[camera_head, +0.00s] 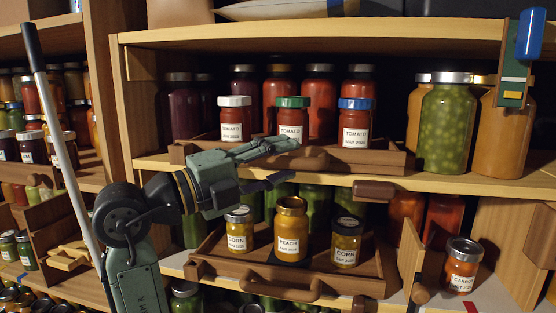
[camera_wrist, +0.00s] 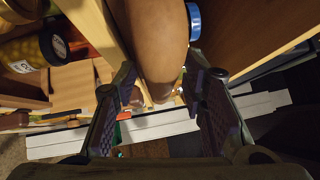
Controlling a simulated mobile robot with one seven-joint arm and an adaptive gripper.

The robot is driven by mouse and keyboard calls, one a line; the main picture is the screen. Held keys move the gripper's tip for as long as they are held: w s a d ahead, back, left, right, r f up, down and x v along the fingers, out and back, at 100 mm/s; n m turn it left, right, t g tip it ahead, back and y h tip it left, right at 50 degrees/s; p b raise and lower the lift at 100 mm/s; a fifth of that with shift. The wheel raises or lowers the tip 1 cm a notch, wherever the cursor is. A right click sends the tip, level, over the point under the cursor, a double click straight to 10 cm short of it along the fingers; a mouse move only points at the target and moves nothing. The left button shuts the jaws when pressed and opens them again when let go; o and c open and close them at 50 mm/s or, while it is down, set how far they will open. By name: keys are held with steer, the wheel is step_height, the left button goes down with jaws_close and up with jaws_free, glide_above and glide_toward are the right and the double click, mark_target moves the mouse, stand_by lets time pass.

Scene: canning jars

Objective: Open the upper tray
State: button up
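The upper tray (camera_head: 385,163) is a brown wooden tray on the upper shelf. It bears three tomato jars, with a white lid (camera_head: 234,101), a green lid (camera_head: 293,102) and a blue lid (camera_head: 356,103). My gripper (camera_head: 290,160) is at the tray's front, left of its middle, and hides part of the front. In the wrist view my gripper (camera_wrist: 160,74) is open, with a finger on each side of a rounded brown handle (camera_wrist: 160,35). A gap shows on the right side; contact on the left cannot be told. A blue lid (camera_wrist: 194,22) shows beyond the handle.
A lower tray (camera_head: 340,281) with a corn jar (camera_head: 239,230), a peach jar (camera_head: 290,230) and another corn jar (camera_head: 346,242) lies below my gripper. A carrot jar (camera_head: 461,266) stands at the lower right. A large green jar (camera_head: 447,125) stands right of the upper tray.

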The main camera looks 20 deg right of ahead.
steer(key=shift+c, duration=0.4)
jaws_close()
stand_by(0.4)
